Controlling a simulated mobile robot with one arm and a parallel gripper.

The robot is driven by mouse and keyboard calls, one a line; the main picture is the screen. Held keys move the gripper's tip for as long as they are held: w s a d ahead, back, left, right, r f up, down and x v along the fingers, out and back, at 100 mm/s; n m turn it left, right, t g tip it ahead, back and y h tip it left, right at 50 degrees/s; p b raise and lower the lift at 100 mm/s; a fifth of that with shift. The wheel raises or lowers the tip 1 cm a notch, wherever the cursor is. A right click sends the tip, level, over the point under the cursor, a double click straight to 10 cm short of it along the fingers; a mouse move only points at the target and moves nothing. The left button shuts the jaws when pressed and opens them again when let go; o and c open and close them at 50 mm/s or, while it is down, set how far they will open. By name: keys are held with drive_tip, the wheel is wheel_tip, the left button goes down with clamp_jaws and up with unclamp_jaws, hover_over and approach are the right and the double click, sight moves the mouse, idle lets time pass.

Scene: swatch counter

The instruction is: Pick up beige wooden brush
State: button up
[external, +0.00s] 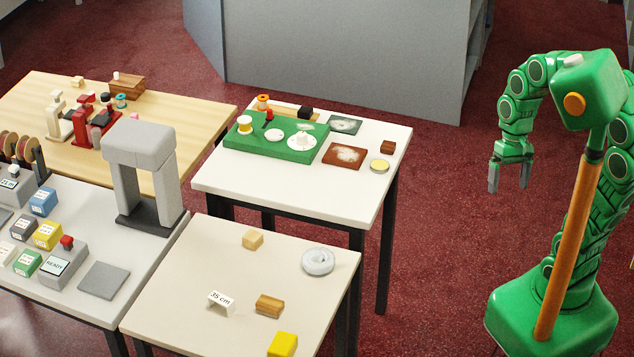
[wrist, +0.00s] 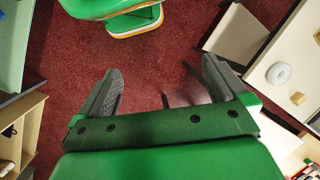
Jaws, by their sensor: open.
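A small tan wooden piece with a layered side (external: 269,305) lies on the front table; it looks most like the beige wooden brush, but bristles are too small to make out. A plain beige block (external: 252,240) sits farther back on the same table and also shows at the right of the wrist view (wrist: 297,98). My gripper (external: 509,182) hangs open and empty over the red floor, well to the right of the tables. In the wrist view its two fingers (wrist: 160,88) are spread apart with only carpet between them.
The front table (external: 200,255) also holds a white ring (external: 318,261), a "35 cm" card (external: 220,301) and a yellow block (external: 283,344). A white table (external: 350,200) behind it bears a green tray (external: 240,145). Open floor lies between my arm and the tables.

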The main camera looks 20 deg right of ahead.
drive_tip(key=w+a+f+m+g+y, duration=0.1)
drive_tip(key=w+a+f+y, duration=0.1)
drive_tip(key=w+a, duration=0.5)
drive_tip(key=w+a+f+m+g+y, duration=0.1)
drive_tip(key=w+a+f, duration=0.15)
drive_tip(key=a, duration=0.95)
drive_tip(key=w+a+f+m+g+y, duration=0.1)
drive_tip(key=w+a+y, duration=0.1)
drive_tip(key=w+a, duration=0.5)
drive_tip(key=m+g+y, duration=0.3)
drive_tip(key=m+y, duration=0.1)
drive_tip(key=m, duration=0.2)
approach(270, 301)
drive_tip(key=shift+x, duration=0.95)
drive_tip(key=shift+s+a+f, duration=0.15)
drive_tip(key=shift+a+f, duration=0.05)
drive_tip(key=shift+a, duration=0.45)
drive_tip(key=shift+s+d+x, duration=0.1)
drive_tip(key=shift+x, duration=1.7)
drive_tip(key=shift+s+d+x, duration=0.1)
drive_tip(key=shift+d+x, duration=0.05)
drive_tip(key=shift+x, duration=1.65)
drive_tip(key=shift+f, duration=0.1)
drive_tip(key=shift+c, duration=0.5)
drive_tip(key=c, duration=1)
